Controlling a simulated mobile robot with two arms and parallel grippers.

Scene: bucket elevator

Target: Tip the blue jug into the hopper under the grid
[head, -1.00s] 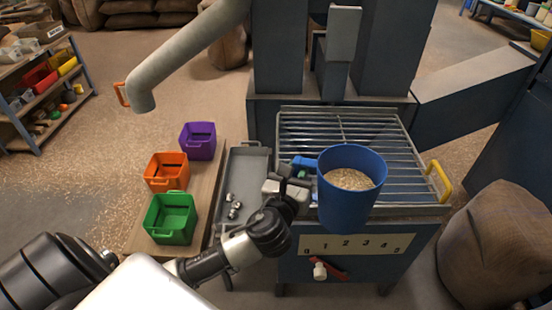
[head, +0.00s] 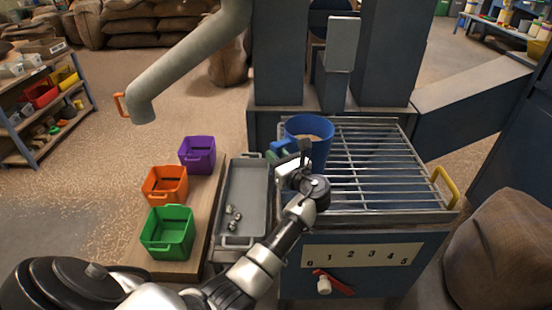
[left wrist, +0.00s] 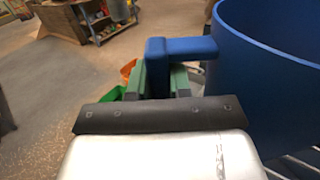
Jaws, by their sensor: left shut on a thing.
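The blue jug (head: 318,150) is upright over the back left part of the metal grid (head: 375,165), with pale grain inside. My left gripper (head: 284,150) is shut on the jug's handle, at the jug's left side. In the left wrist view the blue handle (left wrist: 180,48) sits between the green finger pads, and the jug's wall (left wrist: 265,70) fills the right. Whether the jug's base touches the grid is hidden by my wrist. The grid lies flat over the hopper and has a yellow handle (head: 444,187) at its right. My right gripper is not in view.
A grey tray (head: 262,205) with several small metal pieces lies left of the grid. Purple (head: 197,154), orange (head: 165,185) and green (head: 168,232) bins stand farther left. A red lever (head: 335,284) sits below the number scale. Dark metal columns rise behind the grid.

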